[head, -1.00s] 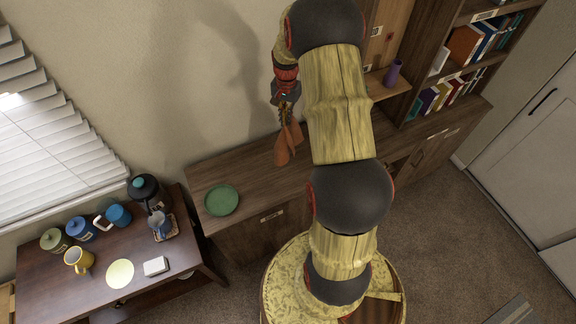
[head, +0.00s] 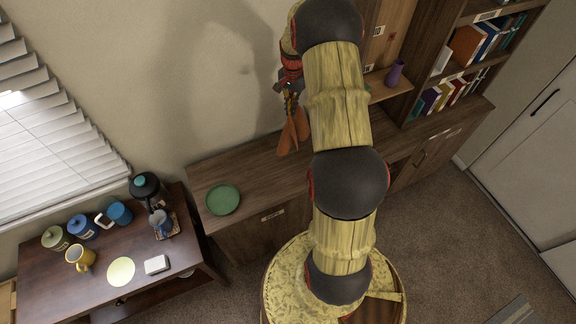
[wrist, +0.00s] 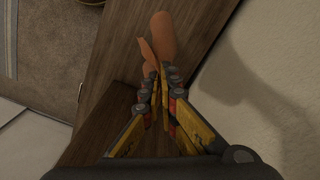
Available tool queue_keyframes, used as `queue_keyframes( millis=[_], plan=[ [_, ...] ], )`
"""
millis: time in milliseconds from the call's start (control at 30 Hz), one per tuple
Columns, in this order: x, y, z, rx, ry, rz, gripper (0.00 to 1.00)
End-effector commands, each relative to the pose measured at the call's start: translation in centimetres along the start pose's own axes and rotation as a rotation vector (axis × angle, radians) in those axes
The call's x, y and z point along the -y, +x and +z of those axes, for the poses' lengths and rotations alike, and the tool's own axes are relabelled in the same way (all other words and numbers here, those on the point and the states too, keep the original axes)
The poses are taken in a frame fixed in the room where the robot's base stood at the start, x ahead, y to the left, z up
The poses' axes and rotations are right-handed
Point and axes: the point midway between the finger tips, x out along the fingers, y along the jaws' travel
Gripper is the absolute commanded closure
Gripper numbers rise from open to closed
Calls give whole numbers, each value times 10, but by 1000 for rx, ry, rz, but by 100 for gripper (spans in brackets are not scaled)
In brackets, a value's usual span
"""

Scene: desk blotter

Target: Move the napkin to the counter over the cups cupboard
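The orange-brown napkin (head: 291,133) hangs from my gripper (head: 292,95) in the head view, above the long wooden counter (head: 262,165). In the wrist view the napkin (wrist: 162,38) sticks out past the fingertips, and my gripper (wrist: 158,88) is shut on it. Whether the napkin's lower end touches the counter is hard to tell. The counter (wrist: 110,80) shows beneath it in the wrist view. Small labels mark the cabinet fronts, such as the label (head: 272,215), but they are too small to read.
A green plate (head: 222,199) lies at the counter's left end. A dark side table (head: 60,295) at left holds canisters, mugs and a kettle (head: 146,187). A purple vase (head: 394,72) and bookshelves stand at right. The counter right of the plate is mostly clear.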

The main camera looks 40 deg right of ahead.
Motion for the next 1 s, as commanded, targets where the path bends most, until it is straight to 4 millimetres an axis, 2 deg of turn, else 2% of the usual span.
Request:
queue_keyframes(
  millis=[33, 400, 767, 1000],
  plan=[
    [3, 1, -10, -1, 36, -1, 100],
    [24, 5, -73, -1, 308, -1, 100],
    [40, 8, -123, -1, 526, -1, 100],
    [32, 41, -100, 1, 521, 2, 100]
  ],
)
